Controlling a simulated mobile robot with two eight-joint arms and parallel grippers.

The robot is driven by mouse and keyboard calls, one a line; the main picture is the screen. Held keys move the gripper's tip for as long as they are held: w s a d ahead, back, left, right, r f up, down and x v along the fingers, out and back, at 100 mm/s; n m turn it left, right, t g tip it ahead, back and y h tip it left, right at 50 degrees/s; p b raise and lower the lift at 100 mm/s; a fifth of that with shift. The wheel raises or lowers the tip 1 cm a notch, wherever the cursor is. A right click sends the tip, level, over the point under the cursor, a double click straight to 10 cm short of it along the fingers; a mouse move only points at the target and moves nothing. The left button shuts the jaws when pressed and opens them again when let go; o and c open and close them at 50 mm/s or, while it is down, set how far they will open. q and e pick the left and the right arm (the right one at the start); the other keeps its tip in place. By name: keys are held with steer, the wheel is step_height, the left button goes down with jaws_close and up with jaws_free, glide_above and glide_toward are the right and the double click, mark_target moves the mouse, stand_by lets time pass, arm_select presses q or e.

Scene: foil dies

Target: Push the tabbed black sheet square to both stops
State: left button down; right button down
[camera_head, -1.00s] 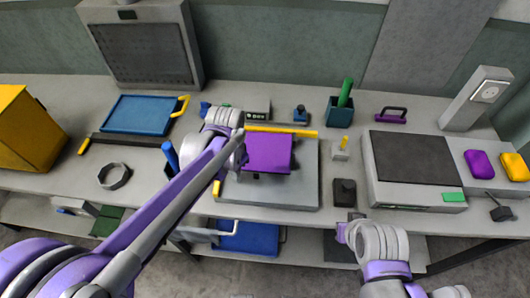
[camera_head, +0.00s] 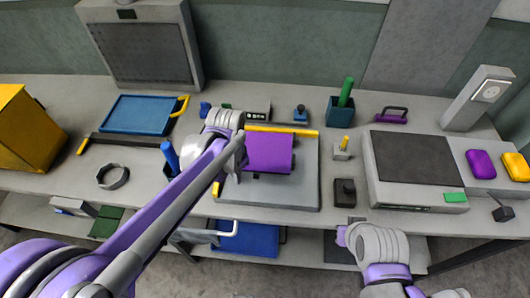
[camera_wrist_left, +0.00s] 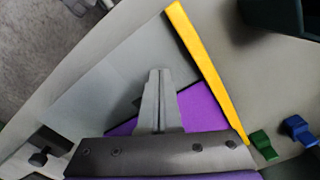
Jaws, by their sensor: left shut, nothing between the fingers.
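A purple sheet (camera_head: 268,152) lies on a grey plate (camera_head: 300,192) in the head view; I see no black sheet there, only a small dark bit at the purple sheet's front edge. A yellow bar (camera_head: 285,131) runs along the plate's back edge, and a short yellow bar (camera_head: 217,188) shows at its left. My left gripper (camera_head: 241,158) is shut and empty at the sheet's left side, partly hiding it. In the left wrist view its fingers (camera_wrist_left: 158,75) overlap the purple sheet (camera_wrist_left: 200,108), beside the yellow back bar (camera_wrist_left: 205,70). My right gripper (camera_head: 343,234) is low, off the table's front.
A black block (camera_head: 345,192) and a small holder with a yellow peg (camera_head: 341,150) stand right of the plate. Farther right is a dark-topped machine (camera_head: 412,157). A blue handle (camera_head: 170,155) stands left of my left arm. A blue tray (camera_head: 140,114) lies at back left.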

arm_select(q)
steer(key=shift+w, duration=1.35)
steer(key=shift+s, duration=0.2)
